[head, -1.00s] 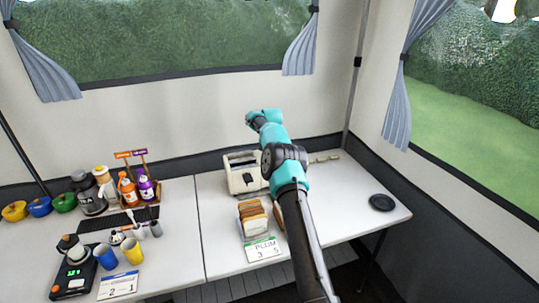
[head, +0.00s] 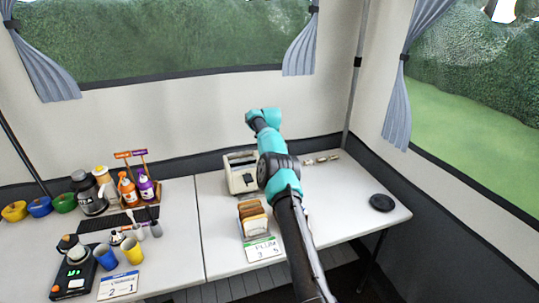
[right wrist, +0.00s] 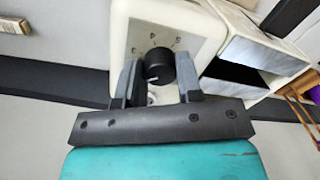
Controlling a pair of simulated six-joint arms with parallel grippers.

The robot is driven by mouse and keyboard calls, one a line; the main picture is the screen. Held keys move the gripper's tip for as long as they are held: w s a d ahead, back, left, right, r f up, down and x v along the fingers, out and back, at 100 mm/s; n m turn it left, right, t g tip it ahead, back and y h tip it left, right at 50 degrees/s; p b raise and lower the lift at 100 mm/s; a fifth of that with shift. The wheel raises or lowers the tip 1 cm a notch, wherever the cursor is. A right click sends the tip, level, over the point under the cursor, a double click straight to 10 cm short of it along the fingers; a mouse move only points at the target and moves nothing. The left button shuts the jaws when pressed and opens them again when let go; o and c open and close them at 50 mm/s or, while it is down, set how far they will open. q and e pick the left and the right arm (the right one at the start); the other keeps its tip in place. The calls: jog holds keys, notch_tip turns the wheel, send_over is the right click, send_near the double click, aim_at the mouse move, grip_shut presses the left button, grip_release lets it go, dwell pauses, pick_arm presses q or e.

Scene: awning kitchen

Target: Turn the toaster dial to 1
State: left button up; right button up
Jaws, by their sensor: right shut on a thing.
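The cream toaster (head: 240,178) stands on the right table in the head view, partly covered by my right arm. In the right wrist view, its pale face (right wrist: 185,30) carries a round black dial (right wrist: 158,62) with a short white mark, which points towards the bottom of the picture. Small marks ring the dial, too small to read. My right gripper (right wrist: 158,72) is shut on the dial, one finger on each side. In the head view this gripper is hidden behind my arm. My left gripper is in neither view.
A rack of bread slices (head: 252,216) and a number card (head: 262,249) stand in front of the toaster. A black round plate (head: 382,203) lies at the right, with free table around it. Bottles (head: 127,190), cups and bowls fill the left table.

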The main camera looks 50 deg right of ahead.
jog(key=n, duration=0.6)
dwell(0.6)
jog(key=o, duration=0.9)
jog(key=shift+o, duration=0.2)
jog(key=shift+r, duration=0.1)
